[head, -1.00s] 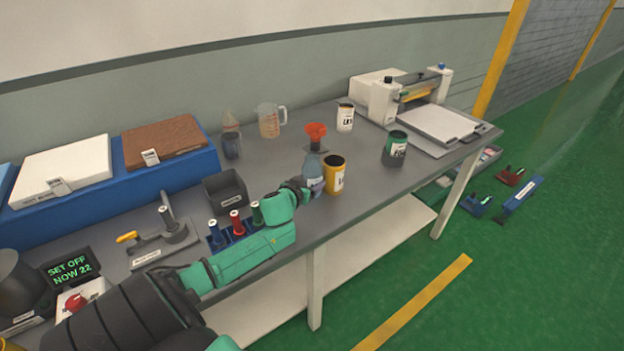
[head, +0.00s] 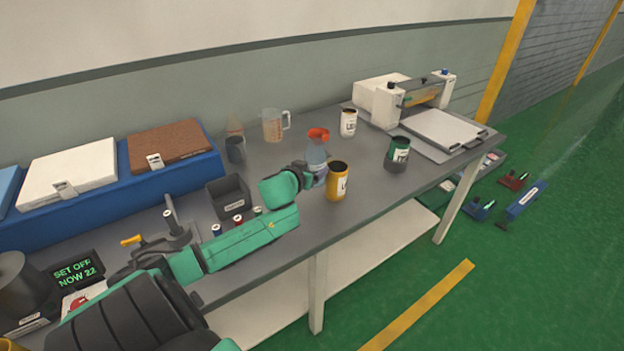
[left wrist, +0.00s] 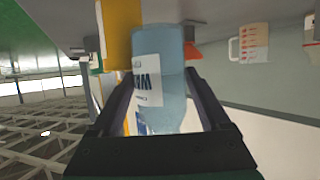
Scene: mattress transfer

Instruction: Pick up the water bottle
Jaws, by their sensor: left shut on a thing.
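The water bottle (head: 316,158) is translucent blue with a pale label and stands upright at the front middle of the grey table (head: 375,195) in the head view. My left gripper (head: 307,178) reaches it from the left and is shut on it. In the left wrist view the bottle (left wrist: 160,85) fills the space between the two dark fingers (left wrist: 158,95), its label partly showing. The bottle looks slightly raised, but its base is partly hidden by the gripper. My right gripper is not in view.
A yellow can (head: 337,182) stands close to the right of the bottle. A red-topped item (head: 318,133) is directly behind it. A dark green can (head: 397,153), a white can (head: 348,122) and a measuring jug (head: 273,125) stand further off. A black bin (head: 229,197) is left.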

